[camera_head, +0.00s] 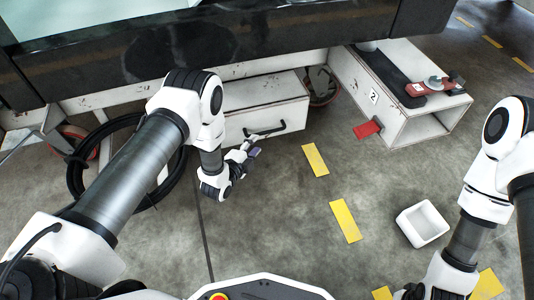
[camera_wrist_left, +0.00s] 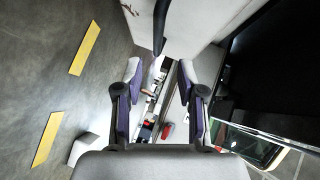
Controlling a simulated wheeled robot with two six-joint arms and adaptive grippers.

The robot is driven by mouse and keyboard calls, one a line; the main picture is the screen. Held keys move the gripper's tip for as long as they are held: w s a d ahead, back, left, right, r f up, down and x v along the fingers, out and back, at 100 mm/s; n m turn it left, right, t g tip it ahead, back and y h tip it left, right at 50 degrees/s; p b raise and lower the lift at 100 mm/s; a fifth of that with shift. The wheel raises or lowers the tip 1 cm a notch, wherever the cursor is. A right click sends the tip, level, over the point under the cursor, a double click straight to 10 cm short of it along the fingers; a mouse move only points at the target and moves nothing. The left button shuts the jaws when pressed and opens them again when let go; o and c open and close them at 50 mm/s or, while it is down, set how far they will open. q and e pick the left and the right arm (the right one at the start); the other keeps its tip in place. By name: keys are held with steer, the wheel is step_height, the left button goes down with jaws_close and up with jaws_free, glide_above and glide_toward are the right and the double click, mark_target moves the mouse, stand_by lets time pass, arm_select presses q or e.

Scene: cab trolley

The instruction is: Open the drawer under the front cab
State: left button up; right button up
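The drawer (camera_head: 275,119) is a white, worn box front under the dark front cab (camera_head: 300,28). A black bar handle (camera_head: 268,131) crosses its face. My left gripper (camera_head: 249,146) is at the left part of the handle, in front of the drawer. In the left wrist view my left gripper (camera_wrist_left: 160,72) is open, its two fingers apart. The black handle (camera_wrist_left: 160,22) comes down from the top toward the gap between them; I cannot tell whether it touches. The white drawer (camera_wrist_left: 207,18) is behind it. My right gripper (camera_head: 412,292) is partly cut off at the lower edge.
A black coiled hose (camera_head: 76,178) lies left of the drawer. A white step box (camera_head: 440,124) with a red tool (camera_head: 432,87) on top stands right. A white bin (camera_head: 422,224) sits on the floor.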

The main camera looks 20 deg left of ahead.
mark_target(267, 133)
arm_select(q)
steer(key=shift+m+t, duration=0.5)
steer(key=shift+m, duration=0.2)
steer(key=b+x, duration=0.2)
steer(key=x, duration=0.1)
steer(key=f+b+x, duration=0.1)
steer(key=b+x, duration=0.1)
steer(key=x, duration=0.1)
steer(key=b+x, duration=0.1)
steer(key=x, duration=0.2)
steer(key=shift+w+f+b, duration=0.1)
steer(key=shift+f+b, duration=0.15)
steer(key=shift+b, duration=0.15)
steer(key=shift+w+d, duration=0.1)
steer(key=shift+w, duration=0.05)
steer(key=shift+r, duration=0.1)
jaws_close()
arm_select(e)
step_height(267, 133, down, 8)
steer(key=shift+w+r, duration=0.15)
steer(key=shift+w, duration=0.1)
